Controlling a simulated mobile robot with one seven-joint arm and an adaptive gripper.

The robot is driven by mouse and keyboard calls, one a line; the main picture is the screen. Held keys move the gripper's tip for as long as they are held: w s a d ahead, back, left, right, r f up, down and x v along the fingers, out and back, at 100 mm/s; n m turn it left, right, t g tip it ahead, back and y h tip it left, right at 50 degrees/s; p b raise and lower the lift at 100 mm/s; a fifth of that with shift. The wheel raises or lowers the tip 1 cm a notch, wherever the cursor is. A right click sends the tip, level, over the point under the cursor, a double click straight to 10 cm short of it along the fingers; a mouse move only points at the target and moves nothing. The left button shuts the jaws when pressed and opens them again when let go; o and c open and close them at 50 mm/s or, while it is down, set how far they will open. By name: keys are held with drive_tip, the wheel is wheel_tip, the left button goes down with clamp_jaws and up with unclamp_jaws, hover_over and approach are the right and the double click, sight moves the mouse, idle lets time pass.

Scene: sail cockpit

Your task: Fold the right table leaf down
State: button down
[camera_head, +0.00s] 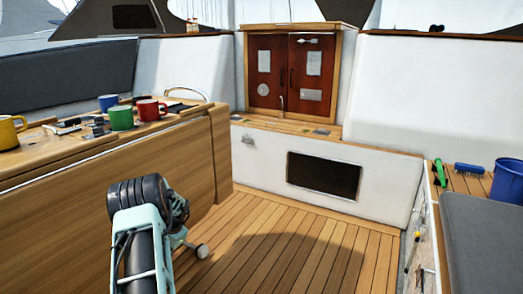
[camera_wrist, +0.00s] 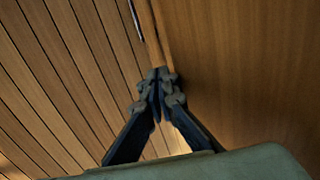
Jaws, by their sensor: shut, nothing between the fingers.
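The wooden table (camera_head: 60,150) stands at the left in the head view, with mugs on its top. Its right leaf (camera_head: 110,175) is a broad wooden panel that hangs steeply down from the long edge of the top, facing the open floor. In the wrist view a broad wooden panel, apparently this leaf (camera_wrist: 245,75), fills the right side. My gripper (camera_wrist: 158,80) is shut and empty, its fingertips together close to the panel's edge. Whether they touch it, I cannot tell. In the head view my arm stands in front of the leaf and the fingers cannot be made out.
Green (camera_head: 121,117), red (camera_head: 148,109), blue (camera_head: 108,102) and yellow (camera_head: 10,131) mugs stand on the table. The plank floor (camera_head: 270,245) right of the table is clear. A side bench with a blue bucket (camera_head: 507,181) and a brush (camera_head: 469,169) is at the right.

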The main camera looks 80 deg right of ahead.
drive_tip(key=shift+r, duration=0.1)
drive_tip(key=v, duration=1.2)
drive_tip(key=shift+s, duration=0.1)
